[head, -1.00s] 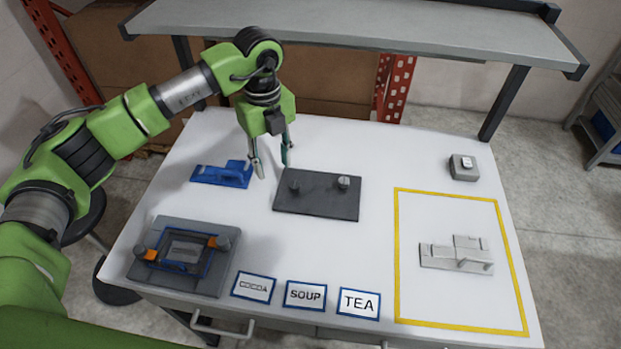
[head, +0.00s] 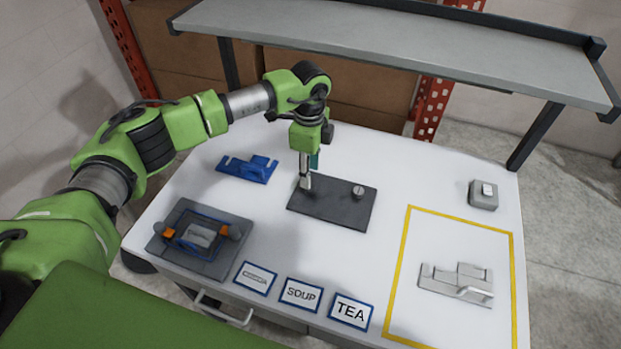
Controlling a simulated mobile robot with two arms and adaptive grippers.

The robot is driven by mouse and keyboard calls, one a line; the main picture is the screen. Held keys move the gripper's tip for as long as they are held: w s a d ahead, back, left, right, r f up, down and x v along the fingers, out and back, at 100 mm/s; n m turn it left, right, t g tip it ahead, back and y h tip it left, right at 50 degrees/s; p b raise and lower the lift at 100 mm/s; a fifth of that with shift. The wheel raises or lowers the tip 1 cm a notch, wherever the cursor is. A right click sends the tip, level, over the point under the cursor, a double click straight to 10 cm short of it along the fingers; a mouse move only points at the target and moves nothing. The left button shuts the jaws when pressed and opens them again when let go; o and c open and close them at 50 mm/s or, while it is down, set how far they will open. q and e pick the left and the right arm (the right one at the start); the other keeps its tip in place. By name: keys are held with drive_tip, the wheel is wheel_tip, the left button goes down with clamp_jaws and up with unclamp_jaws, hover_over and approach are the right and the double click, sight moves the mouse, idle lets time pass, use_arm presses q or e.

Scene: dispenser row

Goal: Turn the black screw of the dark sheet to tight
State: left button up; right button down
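The dark sheet (head: 335,212) lies flat on the white table, left of its middle. A pale, slotted screw (head: 358,191) stands near its right end. My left gripper (head: 307,183) points down over the sheet's left end, where the black screw stood in the earlier frame. Its fingers line up one behind the other from here and hide the black screw almost wholly. I cannot tell whether they are closed on it or only around it. My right gripper is out of view.
A blue part (head: 247,169) lies left of the sheet. A grey fixture (head: 185,254) sits front left, and label cards (head: 301,294) line the front edge. A grey bracket (head: 455,282) lies inside a yellow outline. A small grey box (head: 483,195) stands at right. A shelf (head: 400,50) overhangs the back.

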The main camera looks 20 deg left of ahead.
sight(310, 190)
use_arm(q)
wheel_tip(310, 190, down, 4)
drive_tip(key=shift+d+f+p, duration=0.1)
drive_tip(key=shift+p, duration=0.55)
drive_tip(key=shift+f, duration=0.75)
clamp_jaws()
